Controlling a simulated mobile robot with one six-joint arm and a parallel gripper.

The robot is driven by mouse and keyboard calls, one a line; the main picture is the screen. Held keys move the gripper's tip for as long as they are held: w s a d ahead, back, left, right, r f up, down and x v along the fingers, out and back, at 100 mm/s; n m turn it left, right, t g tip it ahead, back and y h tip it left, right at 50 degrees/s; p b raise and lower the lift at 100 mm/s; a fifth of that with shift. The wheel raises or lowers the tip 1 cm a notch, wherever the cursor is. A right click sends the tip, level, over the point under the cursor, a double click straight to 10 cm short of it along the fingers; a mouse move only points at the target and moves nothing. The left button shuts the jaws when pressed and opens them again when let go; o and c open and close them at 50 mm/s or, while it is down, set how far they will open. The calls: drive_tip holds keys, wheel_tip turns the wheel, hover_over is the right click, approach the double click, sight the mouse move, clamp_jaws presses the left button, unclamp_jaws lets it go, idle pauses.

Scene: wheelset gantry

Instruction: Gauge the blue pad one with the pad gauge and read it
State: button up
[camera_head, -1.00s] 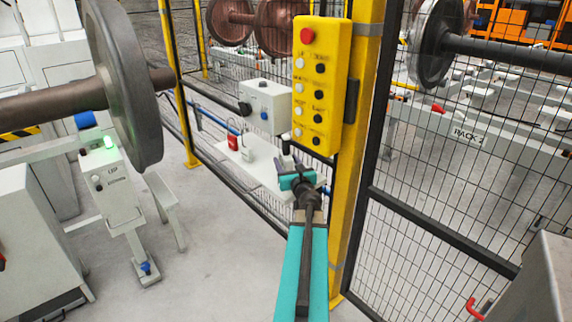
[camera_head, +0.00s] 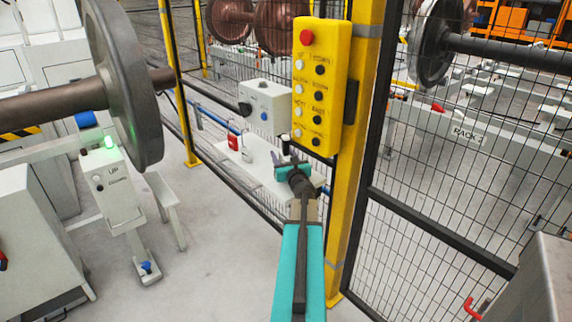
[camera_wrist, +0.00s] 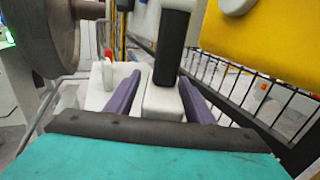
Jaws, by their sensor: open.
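My gripper (camera_head: 286,162) is open over the white shelf (camera_head: 262,180) on the mesh fence. In the wrist view its two purple fingers (camera_wrist: 160,98) stand apart, either side of a tool with an upright black handle (camera_wrist: 171,47) and a white base (camera_wrist: 164,101). The black handle also shows just past the gripper in the head view (camera_head: 285,144). I cannot tell whether this tool is the pad gauge, nor whether the fingers touch it. A blue block (camera_head: 85,119) sits by the wheelset at the left; I cannot tell whether it is pad one. No reading is visible.
A yellow button box (camera_head: 320,85) hangs on the yellow post, close above my gripper. A grey control box (camera_head: 264,105) is behind the shelf. A red item (camera_head: 234,142) stands on the shelf's left.

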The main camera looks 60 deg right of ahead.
sight(283, 146)
idle(0.4)
clamp_jaws()
drive_tip(key=shift+r, duration=0.1)
drive_tip(key=shift+r, duration=0.8)
wheel_tip(283, 146, up, 2)
drive_tip(key=shift+r, duration=0.1)
drive_tip(key=s+a+p, duration=0.1)
drive_tip(key=s+a, duration=0.1)
drive_tip(key=a, duration=0.6)
drive_tip(key=shift+s+r+p, duration=0.3)
drive_tip(key=shift+s+p, duration=0.05)
